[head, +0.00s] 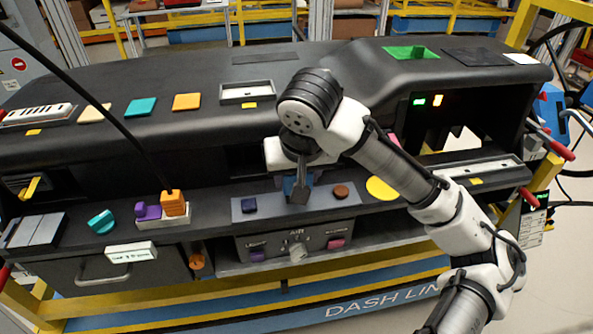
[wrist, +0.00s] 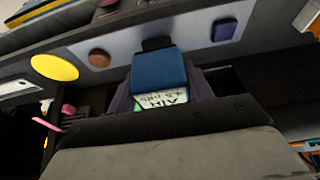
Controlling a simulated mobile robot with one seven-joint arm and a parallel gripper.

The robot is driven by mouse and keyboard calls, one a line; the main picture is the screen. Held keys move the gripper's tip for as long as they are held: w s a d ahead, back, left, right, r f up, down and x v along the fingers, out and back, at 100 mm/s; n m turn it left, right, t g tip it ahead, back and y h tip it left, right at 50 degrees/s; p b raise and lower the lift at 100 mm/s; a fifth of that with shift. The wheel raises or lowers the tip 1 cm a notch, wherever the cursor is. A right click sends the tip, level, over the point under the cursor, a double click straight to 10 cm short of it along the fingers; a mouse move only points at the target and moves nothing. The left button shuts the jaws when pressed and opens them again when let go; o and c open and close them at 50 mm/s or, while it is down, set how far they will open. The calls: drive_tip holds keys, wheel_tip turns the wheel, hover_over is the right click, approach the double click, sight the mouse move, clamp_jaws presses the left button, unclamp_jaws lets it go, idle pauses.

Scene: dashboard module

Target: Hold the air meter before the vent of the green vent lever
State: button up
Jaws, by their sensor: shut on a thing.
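My gripper (head: 298,184) is in front of the dashboard's middle, pointing down above the grey strip of the lower ledge. In the wrist view my gripper (wrist: 161,88) is shut on the air meter (wrist: 158,72), a blue block with a white label reading "AIR". Only a little of the blue meter (head: 289,186) shows beside the fingers in the head view. I cannot make out a green vent lever for certain. A small green patch shows by the meter's label in the wrist view, but I cannot tell what it belongs to. My arm hides part of the dashboard front.
A yellow lever (head: 33,187) is on a vent at the far left. A green square (head: 410,52) lies on the dashboard top at right. The grey strip (head: 318,205) bears a dark blue button (head: 249,205) and a brown button (head: 341,191). A yellow disc (head: 381,188) lies to their right.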

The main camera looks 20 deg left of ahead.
drive_tip(key=s+d+r+p, duration=0.2)
drive_tip(key=s+d+p, duration=0.1)
drive_tip(key=s, duration=0.3)
drive_tip(key=shift+d+r+p, duration=0.35)
drive_tip(key=shift+d+r, duration=0.05)
drive_tip(key=shift+d, duration=0.2)
